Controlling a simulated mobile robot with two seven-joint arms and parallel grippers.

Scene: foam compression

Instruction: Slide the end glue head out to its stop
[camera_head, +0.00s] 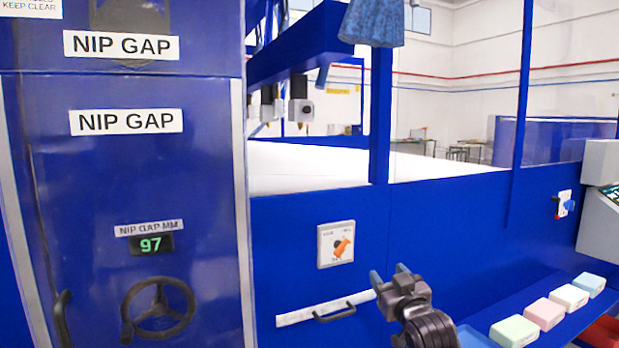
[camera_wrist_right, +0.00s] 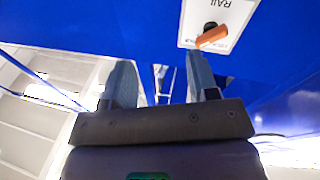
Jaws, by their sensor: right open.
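Several glue heads hang in a row under a blue overhead beam in the head view. The nearest glue head (camera_head: 301,104) is white and black with a pointed tip. An orange lever (camera_head: 342,246) sits on a white plate (camera_head: 336,261) on the blue front panel; the lever also shows in the wrist view (camera_wrist_right: 213,36), where the plate reads "RAIL" upside down. My right gripper (camera_head: 390,275) is open and empty, right of and below the plate in the head view. Its two fingers (camera_wrist_right: 162,85) stand apart in the wrist view. My left gripper is out of view.
A blue cabinet (camera_head: 200,215) marked "NIP GAP" stands at left, with a display reading 97 and a black handwheel (camera_head: 158,312). A black handle (camera_head: 334,312) is on a white strip below the plate. Several pastel foam blocks (camera_head: 544,313) lie on a blue ledge at right.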

